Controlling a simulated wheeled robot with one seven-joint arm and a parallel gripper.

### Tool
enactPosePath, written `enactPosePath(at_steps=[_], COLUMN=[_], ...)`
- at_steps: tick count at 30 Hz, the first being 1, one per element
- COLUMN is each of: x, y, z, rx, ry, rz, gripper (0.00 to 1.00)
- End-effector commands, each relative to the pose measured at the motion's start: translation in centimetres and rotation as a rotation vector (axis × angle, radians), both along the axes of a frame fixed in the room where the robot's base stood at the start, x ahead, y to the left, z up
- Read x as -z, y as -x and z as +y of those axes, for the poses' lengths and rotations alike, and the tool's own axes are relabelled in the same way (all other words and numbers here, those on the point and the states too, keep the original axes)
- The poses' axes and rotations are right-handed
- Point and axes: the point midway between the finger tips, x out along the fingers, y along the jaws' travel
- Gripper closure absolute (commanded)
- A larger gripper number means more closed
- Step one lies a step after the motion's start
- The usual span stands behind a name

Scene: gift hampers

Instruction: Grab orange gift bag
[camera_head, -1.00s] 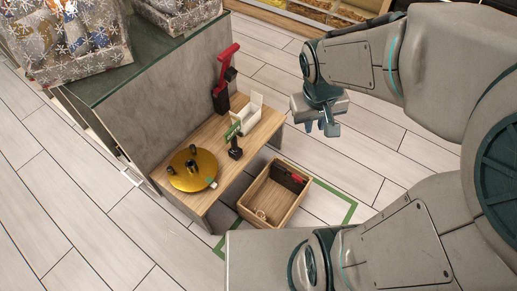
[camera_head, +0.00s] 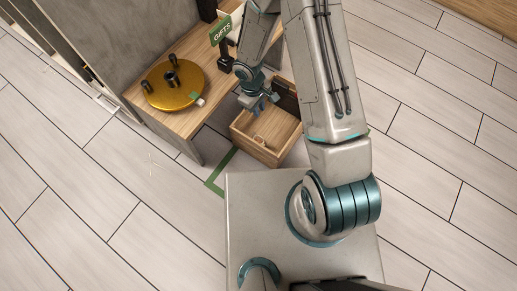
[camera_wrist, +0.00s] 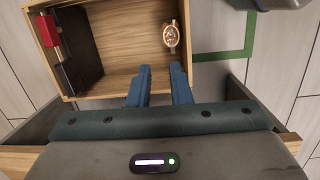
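No orange gift bag shows in either current view.
A dark item with a red part (camera_wrist: 48,31) lies at the crate's other end. The wooden bench (camera_head: 205,110) holds a round gold piece with dark knobs (camera_head: 176,92) and a green GIFTS sign (camera_head: 221,28). Open tiled floor (camera_head: 440,130) lies to the right.

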Motion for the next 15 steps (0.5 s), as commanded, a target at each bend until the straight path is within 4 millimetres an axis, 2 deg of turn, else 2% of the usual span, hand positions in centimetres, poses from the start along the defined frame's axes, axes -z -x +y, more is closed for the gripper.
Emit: enactPosePath(at_steps=[1, 6, 15], x=[2.3, 4.8, 10.4], y=[0.4, 1.0, 1.6], z=[0.4, 1.1, 0.5], rx=[-0.016, -0.045, -0.047], ry=[-0.006, -0.019, -0.019], rz=[0.014, 0.031, 0.034], gripper=[0.82, 0.82, 0.82])
